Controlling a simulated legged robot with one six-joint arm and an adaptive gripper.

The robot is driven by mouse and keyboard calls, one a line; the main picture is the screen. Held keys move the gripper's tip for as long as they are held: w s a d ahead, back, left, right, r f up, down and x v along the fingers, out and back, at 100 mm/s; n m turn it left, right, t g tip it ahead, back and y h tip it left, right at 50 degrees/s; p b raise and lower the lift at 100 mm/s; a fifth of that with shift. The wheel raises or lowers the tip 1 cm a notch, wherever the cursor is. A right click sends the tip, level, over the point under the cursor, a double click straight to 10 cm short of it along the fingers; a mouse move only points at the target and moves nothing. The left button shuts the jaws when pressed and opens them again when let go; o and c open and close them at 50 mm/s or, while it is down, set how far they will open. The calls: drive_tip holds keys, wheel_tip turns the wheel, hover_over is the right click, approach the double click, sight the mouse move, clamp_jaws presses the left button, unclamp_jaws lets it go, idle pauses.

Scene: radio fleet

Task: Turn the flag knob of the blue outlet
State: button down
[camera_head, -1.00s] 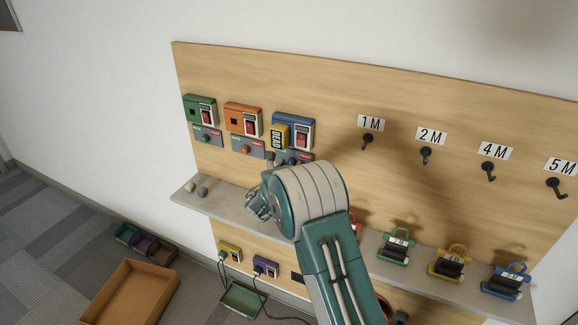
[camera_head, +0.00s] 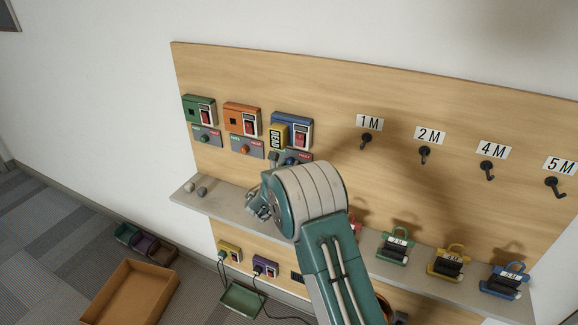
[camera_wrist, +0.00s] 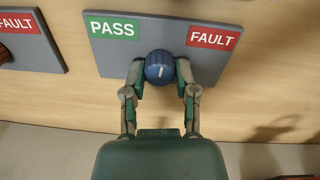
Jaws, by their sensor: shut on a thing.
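The blue outlet (camera_head: 291,130) is on the board in the head view, with a red switch and a yellow "DEAD" piece (camera_head: 278,137) on its left part. Its flag knob (camera_wrist: 159,67) is a round blue knob with a white pointer line, on a grey plate (camera_wrist: 120,60) between a green PASS label and a red FAULT label. The pointer line stands close to upright in the wrist view, between the labels. My gripper (camera_wrist: 159,72) is shut on the knob, one finger on each side. In the head view my arm partly covers the knob's plate.
The orange outlet (camera_head: 241,118) and green outlet (camera_head: 199,111) hang to the left, each with its own knob plate. A grey shelf (camera_head: 225,205) runs below, with two small round things and several coloured tagged devices. Hooks labelled 1M to 5M are at right.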

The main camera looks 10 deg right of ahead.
drive_tip(key=m, duration=0.3)
drive_tip(key=shift+a+m, duration=0.1)
drive_tip(key=shift+m, duration=0.3)
drive_tip(key=shift+w+m, duration=0.1)
drive_tip(key=shift+m, duration=1.9)
drive_tip(key=shift+c, duration=2)
unclamp_jaws()
drive_tip(key=shift+f, duration=0.1)
drive_tip(key=v, duration=1.2)
drive_tip(key=shift+f, duration=0.25)
